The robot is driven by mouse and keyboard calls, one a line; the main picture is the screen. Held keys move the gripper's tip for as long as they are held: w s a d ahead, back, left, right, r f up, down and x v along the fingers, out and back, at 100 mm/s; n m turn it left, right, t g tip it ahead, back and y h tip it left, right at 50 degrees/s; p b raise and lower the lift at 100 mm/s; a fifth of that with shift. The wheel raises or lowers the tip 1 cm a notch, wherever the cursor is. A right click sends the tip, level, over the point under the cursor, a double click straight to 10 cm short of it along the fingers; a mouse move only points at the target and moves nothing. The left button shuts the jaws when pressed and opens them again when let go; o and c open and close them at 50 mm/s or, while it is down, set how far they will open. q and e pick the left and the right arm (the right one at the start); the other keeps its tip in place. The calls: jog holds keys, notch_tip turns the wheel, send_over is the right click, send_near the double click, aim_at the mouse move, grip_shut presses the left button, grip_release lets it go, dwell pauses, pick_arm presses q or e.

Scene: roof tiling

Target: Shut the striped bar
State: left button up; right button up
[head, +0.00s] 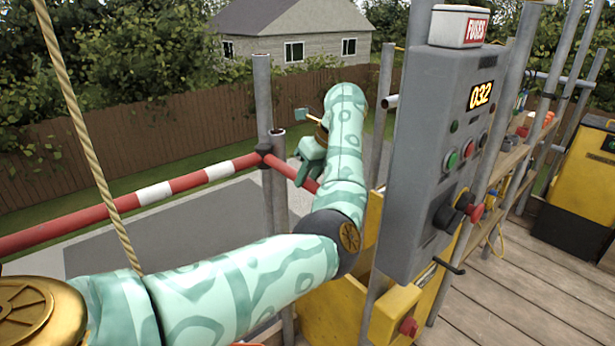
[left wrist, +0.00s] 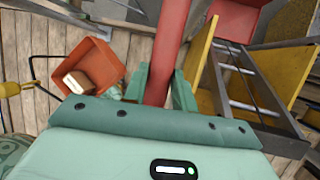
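The red and white striped bar (head: 154,194) runs from the left edge of the head view, rising to a dark joint by the grey post. A red stretch goes on past the joint and passes behind my left arm. My left gripper (head: 312,160) is at that red stretch, right of the post. In the left wrist view, the red bar (left wrist: 170,45) runs between the two green fingers of my left gripper (left wrist: 160,88), which lie close against its sides. Its far end on the right is hidden in the head view. My right gripper is not in view.
A grey control box (head: 425,150) with buttons and a yellow panel stand just right of my left arm. A rope (head: 85,140) hangs at left. Grey scaffold poles (head: 380,110) stand close by. The wrist view shows an orange bin (left wrist: 85,65) on the wooden deck.

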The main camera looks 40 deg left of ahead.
pick_arm(q)
jog(key=o, duration=0.4)
jog(key=shift+w+d, duration=0.1)
jog(key=shift+w, duration=0.1)
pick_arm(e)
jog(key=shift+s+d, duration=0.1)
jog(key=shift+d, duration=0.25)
pick_arm(q)
jog(key=p+v, duration=0.6)
jog(key=v, duration=0.6)
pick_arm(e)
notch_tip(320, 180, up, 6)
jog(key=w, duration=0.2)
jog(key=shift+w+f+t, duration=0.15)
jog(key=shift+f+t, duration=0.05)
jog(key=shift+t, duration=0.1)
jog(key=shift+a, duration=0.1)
pick_arm(q)
jog(key=shift+r, duration=0.1)
